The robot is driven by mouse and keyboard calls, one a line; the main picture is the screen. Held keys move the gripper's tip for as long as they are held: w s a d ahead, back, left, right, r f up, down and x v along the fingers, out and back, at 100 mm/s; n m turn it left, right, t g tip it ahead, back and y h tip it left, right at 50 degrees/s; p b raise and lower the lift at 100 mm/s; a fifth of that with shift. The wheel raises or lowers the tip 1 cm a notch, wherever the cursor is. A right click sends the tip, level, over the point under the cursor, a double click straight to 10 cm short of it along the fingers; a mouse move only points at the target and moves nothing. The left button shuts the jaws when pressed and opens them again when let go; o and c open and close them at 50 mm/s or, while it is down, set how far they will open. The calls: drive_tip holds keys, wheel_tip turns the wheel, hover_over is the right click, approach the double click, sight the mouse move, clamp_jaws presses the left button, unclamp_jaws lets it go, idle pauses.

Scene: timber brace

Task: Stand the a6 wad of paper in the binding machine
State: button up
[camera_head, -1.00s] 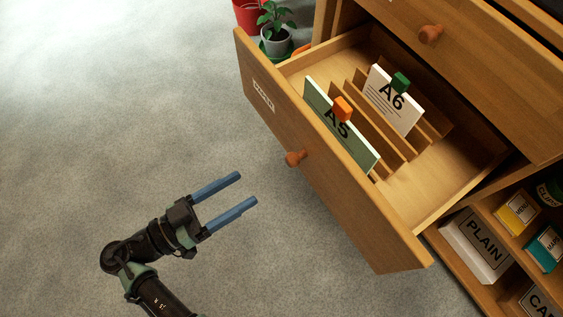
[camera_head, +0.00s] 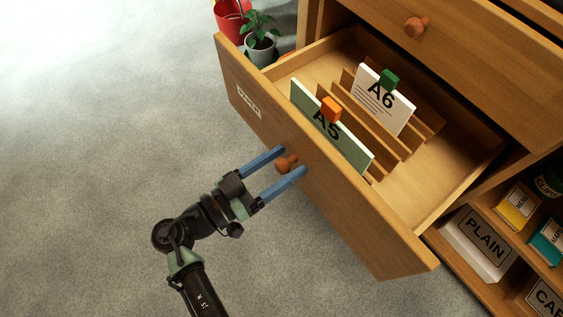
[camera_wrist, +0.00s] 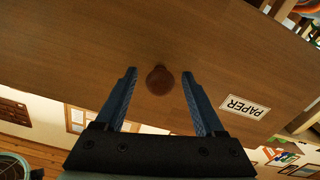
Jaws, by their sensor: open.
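The A6 wad of paper (camera_head: 383,100), white with a green clip (camera_head: 390,79), stands in a slotted wooden rack inside the open drawer (camera_head: 435,185). The green A5 wad (camera_head: 331,130) with an orange clip stands in front of it. My gripper (camera_head: 292,160) is open, its blue fingers on either side of the drawer's round wooden knob (camera_head: 287,165). In the wrist view the knob (camera_wrist: 160,80) lies between the fingertips of my gripper (camera_wrist: 160,78), with gaps on both sides. I do not see the binding machine.
The drawer front bears a PAPER label (camera_wrist: 246,106). A potted plant (camera_head: 260,40) and a red bucket (camera_head: 231,18) stand beyond the drawer. Boxes, one marked PLAIN (camera_head: 480,243), sit on lower shelves at right. The grey floor at left is clear.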

clamp_jaws()
idle(1.4)
